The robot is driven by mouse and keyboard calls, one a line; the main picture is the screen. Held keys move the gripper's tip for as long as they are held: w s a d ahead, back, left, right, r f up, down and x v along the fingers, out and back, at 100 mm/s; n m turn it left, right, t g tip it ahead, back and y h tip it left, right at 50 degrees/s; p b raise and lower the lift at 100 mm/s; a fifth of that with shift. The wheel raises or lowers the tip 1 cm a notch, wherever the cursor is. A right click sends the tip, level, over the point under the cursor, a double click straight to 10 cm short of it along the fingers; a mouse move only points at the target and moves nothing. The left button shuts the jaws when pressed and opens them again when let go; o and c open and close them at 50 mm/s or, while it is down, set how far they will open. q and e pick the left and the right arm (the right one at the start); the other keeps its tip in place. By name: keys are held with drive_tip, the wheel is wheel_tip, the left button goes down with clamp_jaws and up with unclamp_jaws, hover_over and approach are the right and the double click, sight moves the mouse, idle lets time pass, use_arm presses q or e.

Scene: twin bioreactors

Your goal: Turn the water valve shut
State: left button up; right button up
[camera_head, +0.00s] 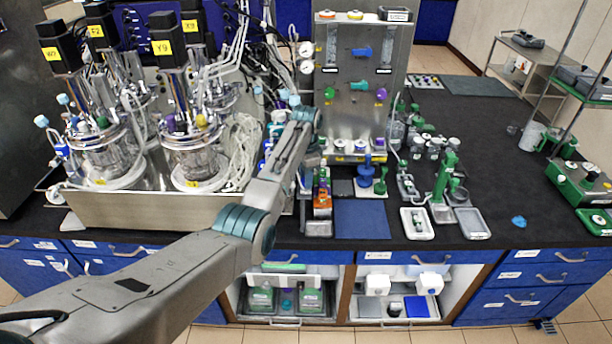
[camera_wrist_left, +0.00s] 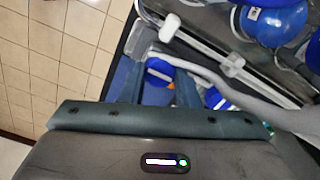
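A steel panel (camera_head: 346,115) stands at the middle of the bench in the head view. It carries a blue handle (camera_head: 362,52), green knobs (camera_head: 358,86) and a purple knob (camera_head: 382,94); I cannot tell which part is the water valve. My left arm reaches up from the lower left, and its wrist end (camera_head: 304,118) is at the panel's left edge. The left fingertips are not clear in the head view. In the left wrist view a round blue part (camera_wrist_left: 160,72) shows just past the gripper body; I cannot tell whether the fingers touch it. My right gripper is out of view.
Glass bioreactor vessels (camera_head: 196,157) with tubing stand in a steel tray (camera_head: 130,212) to the left. Bottles and small green-topped items crowd the bench right of the panel. A blue mat (camera_head: 361,219) lies in front of it. The black bench (camera_head: 510,150) is clearer farther right.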

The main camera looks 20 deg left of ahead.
use_arm(q)
drive_tip(key=shift+c, duration=1.4)
